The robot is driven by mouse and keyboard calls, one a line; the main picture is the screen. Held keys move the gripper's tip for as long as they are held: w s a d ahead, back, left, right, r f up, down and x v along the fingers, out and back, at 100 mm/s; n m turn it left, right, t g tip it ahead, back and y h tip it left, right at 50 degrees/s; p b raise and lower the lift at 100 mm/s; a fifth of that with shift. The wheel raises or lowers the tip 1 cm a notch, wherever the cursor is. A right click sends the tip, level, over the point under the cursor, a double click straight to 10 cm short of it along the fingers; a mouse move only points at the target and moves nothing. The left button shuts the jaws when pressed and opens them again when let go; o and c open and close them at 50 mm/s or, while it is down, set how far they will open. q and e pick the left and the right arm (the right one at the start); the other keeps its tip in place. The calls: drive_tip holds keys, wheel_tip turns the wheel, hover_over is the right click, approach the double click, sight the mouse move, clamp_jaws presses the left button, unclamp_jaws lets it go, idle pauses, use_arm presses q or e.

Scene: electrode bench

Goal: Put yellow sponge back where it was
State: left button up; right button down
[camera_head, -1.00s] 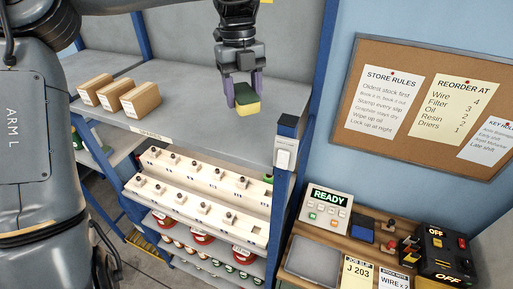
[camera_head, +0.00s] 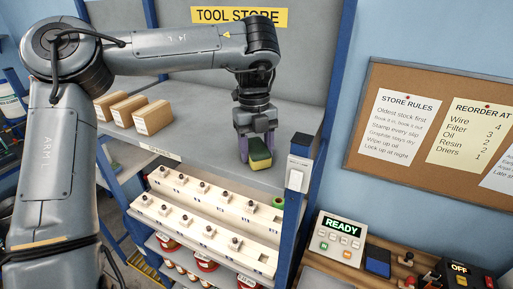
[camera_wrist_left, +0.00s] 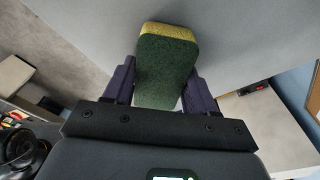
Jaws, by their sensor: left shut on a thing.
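The yellow sponge (camera_head: 260,158) has a dark green scouring face and a yellow body. My left gripper (camera_head: 257,150) is shut on it, with its purple fingers on either side, over the right part of the grey top shelf (camera_head: 195,140). I cannot tell whether the sponge touches the shelf. In the left wrist view, the sponge (camera_wrist_left: 168,68) is between the fingers, green face toward the camera and a yellow edge at its far end. My right gripper is not in view.
Several cardboard boxes (camera_head: 127,112) stand at the left of the top shelf. A blue post (camera_head: 298,190) with a white box is close to the right. Below is a cream rack (camera_head: 205,232) with small knobs. The middle of the shelf is clear.

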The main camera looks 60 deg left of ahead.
sight(257, 147)
use_arm(q)
drive_tip(key=shift+f, duration=0.1)
drive_tip(key=shift+f, duration=0.1)
drive_tip(key=o, duration=0.9)
drive_tip(key=shift+o, duration=0.2)
drive_tip(key=r, duration=0.4)
drive_tip(key=r+p, duration=0.1)
drive_tip(key=r, duration=0.1)
drive_tip(key=shift+w+a+r, duration=0.1)
drive_tip(key=shift+a, duration=0.25)
wheel_tip(257, 147, up, 6)
drive_tip(key=p, duration=0.4)
drive_tip(key=shift+a, duration=0.35)
